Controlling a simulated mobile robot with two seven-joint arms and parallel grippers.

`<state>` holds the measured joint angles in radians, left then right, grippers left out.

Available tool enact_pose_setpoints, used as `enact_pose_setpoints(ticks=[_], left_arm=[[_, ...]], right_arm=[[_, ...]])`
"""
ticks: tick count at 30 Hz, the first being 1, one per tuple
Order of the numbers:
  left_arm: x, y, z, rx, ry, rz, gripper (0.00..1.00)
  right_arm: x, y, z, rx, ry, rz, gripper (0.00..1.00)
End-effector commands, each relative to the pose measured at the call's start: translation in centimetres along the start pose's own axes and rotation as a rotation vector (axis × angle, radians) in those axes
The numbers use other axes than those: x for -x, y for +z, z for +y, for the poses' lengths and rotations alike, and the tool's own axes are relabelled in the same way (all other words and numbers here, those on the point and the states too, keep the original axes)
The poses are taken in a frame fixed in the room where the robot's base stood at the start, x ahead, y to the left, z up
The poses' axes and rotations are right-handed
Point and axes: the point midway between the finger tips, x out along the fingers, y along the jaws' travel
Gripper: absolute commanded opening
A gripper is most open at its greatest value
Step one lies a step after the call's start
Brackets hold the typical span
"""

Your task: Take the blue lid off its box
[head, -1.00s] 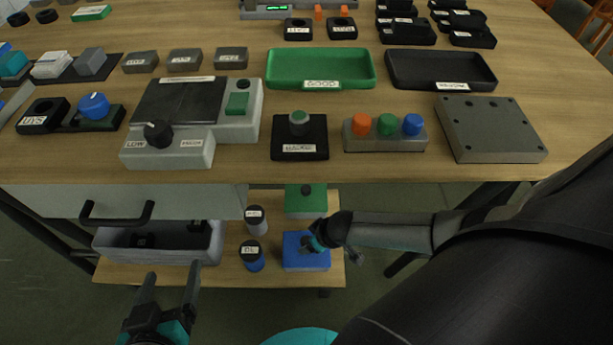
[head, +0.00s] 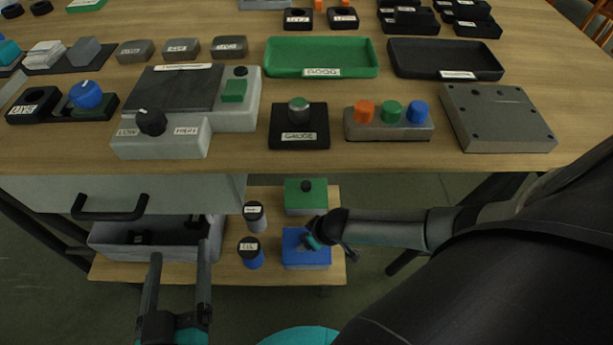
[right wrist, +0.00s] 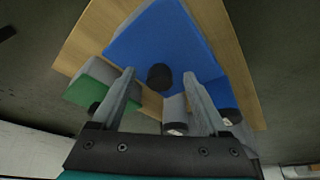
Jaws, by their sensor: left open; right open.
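The blue lid (head: 295,257) sits on its box on the low shelf under the bench. In the right wrist view the lid (right wrist: 172,35) fills the upper middle, and its black knob (right wrist: 160,77) shows between the fingers. My right gripper (right wrist: 159,75) is open, with one finger on each side of the knob; I cannot tell whether they touch it. In the head view my right gripper (head: 312,241) is over the lid and hides the knob. My left gripper (head: 180,250) is open and empty, in front of the shelf at the left.
A box with a green lid (head: 300,200) stands just behind the blue one. A black-capped grey bottle (head: 256,218) and a blue bottle (head: 250,258) stand to its left. A grey bin (head: 105,240) is farther left. The bench top (head: 360,158) overhangs the shelf.

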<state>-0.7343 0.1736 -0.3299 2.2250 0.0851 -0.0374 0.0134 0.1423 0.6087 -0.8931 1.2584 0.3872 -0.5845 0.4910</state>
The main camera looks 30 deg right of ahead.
Motion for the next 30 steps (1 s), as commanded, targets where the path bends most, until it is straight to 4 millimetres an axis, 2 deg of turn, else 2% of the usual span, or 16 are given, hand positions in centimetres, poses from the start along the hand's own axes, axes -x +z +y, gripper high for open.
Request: enact_pose_setpoints(ticks=[2,21,30], left_arm=[[0.01,0.01,0.0,0.0,0.0,-0.001,0.84],[0.0,0.01,0.01,0.0,0.0,-0.002,0.84],[0.0,0.01,0.0,0.0,0.0,-0.002,0.84]], right_arm=[[0.01,-0.03,-0.01,0.0,0.0,0.0,0.74],[0.01,-0.03,0.0,0.0,0.0,0.001,0.02],[0.02,-0.07,0.01,0.0,0.0,0.001,0.0]])
